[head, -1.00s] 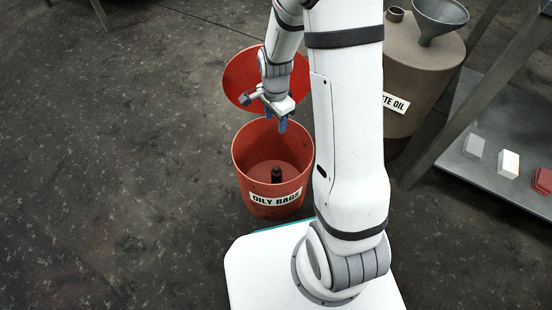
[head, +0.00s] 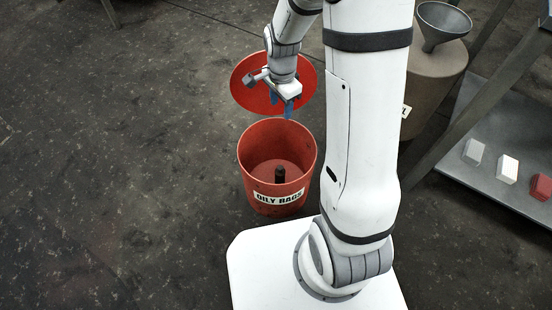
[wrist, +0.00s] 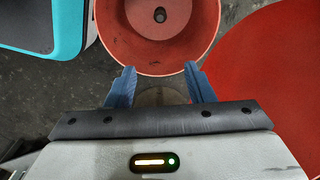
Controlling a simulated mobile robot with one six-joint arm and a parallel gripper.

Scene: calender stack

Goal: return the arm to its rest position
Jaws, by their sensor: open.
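My gripper (head: 281,105) hangs from my arm above the far rim of the red bin, in front of the bin's raised lid. Its blue fingers are apart with nothing between them, as the wrist view (wrist: 160,85) also shows. In the wrist view the bin (wrist: 160,60) lies just beyond the fingertips.
The red lid (head: 245,85) stands open behind the bin. A brown drum (head: 432,85) with a metal funnel (head: 443,22) stands to the right behind my arm. A grey metal shelf (head: 470,185) at right carries several small blocks. The floor at left is clear.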

